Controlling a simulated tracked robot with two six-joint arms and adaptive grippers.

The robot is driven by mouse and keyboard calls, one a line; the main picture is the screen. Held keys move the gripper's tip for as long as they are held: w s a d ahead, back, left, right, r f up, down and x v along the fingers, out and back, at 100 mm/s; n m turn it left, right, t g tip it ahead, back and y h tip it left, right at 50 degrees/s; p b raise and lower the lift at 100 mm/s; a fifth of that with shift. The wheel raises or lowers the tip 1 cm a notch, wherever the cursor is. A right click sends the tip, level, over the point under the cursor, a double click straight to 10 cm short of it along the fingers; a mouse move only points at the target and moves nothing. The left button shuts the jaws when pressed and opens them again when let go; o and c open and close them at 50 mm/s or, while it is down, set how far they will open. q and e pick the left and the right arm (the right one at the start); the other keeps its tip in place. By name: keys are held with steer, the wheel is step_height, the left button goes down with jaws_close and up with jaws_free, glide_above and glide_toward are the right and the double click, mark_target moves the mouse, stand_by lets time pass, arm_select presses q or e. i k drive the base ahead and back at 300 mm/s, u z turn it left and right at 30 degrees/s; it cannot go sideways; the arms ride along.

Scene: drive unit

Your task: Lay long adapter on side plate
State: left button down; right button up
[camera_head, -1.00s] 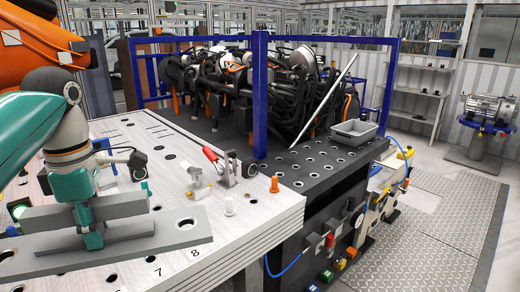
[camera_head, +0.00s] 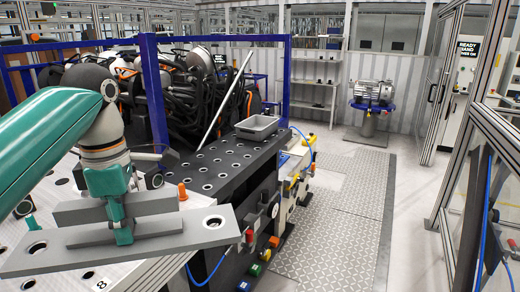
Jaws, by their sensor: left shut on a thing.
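My left gripper (camera_head: 119,222) is shut on a long grey flat bar with holes near its ends, which looks like the long adapter (camera_head: 185,236). It holds the adapter roughly level across the lower left of the view, in front of the light perforated table. The gripper hides the middle of the adapter. I cannot make out a side plate for certain. My right gripper is not in view.
A black perforated bench (camera_head: 215,165) with a grey tray (camera_head: 258,127) stands beyond the table. Blue posts (camera_head: 155,90) rise near cables. Treadplate floor (camera_head: 335,220) lies open to the right. A drive unit (camera_head: 373,92) sits on a far stand (camera_head: 368,122). A metal-framed fence (camera_head: 485,130) borders the right.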

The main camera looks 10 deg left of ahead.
mark_target(216, 161)
steer(key=z, duration=0.6)
steer(key=i, duration=2.5)
steer(key=u, duration=0.55)
steer(key=i, duration=0.65)
steer(key=u, duration=1.1)
steer(key=i, duration=0.8)
steer(key=u, duration=0.5)
